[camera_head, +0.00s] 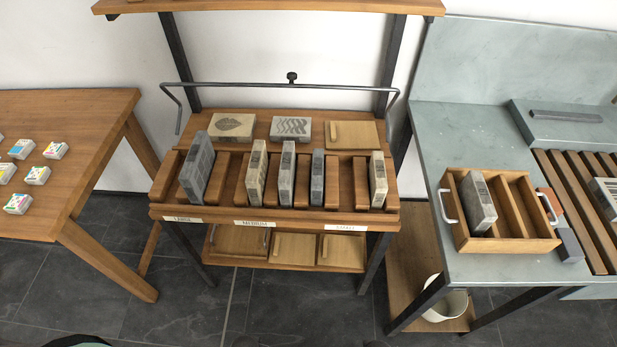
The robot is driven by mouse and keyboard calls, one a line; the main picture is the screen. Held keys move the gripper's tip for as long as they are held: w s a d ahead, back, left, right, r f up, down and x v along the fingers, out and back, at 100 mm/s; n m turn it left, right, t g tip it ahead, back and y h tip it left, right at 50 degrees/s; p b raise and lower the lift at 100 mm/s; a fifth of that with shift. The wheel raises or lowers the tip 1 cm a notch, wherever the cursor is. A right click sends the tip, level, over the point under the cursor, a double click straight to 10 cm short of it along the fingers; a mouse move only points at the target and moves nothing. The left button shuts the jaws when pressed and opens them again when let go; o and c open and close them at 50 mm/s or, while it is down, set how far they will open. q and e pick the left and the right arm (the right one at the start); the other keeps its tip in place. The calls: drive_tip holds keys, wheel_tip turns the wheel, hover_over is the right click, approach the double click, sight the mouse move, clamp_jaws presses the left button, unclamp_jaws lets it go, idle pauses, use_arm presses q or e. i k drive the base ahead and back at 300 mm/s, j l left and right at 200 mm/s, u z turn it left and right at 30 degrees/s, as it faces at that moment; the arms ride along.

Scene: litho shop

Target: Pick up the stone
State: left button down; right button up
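Several grey litho stones stand on edge in a slotted wooden rack (222,213). A large dark stone (197,168) leans at the left. A beige stone (256,170), a grey stone (287,172) and a narrower dark stone (317,178) stand in the middle. A pale stone (378,180) stands at the right. Two flat stones lie behind them, one with a leaf print (232,126) and one with a wavy print (290,128). Another stone (478,203) stands in a handled wooden box (520,246) on the right bench. Neither of my grippers is in view.
A metal bar (240,86) spans the rack's back, below a wooden shelf (270,5). A wooden table (75,110) with small colourful boxes (55,150) is at left. A grey bench (450,140) with a slatted bed (575,205) is at right. Dark tiled floor (290,310) lies in front.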

sight(317, 168)
drive_tip(key=k+z, duration=0.35)
drive_tip(key=k+l+z, duration=0.1)
drive_tip(key=k+z, duration=0.25)
drive_tip(key=k+l+z, duration=0.2)
drive_tip(key=z, duration=0.15)
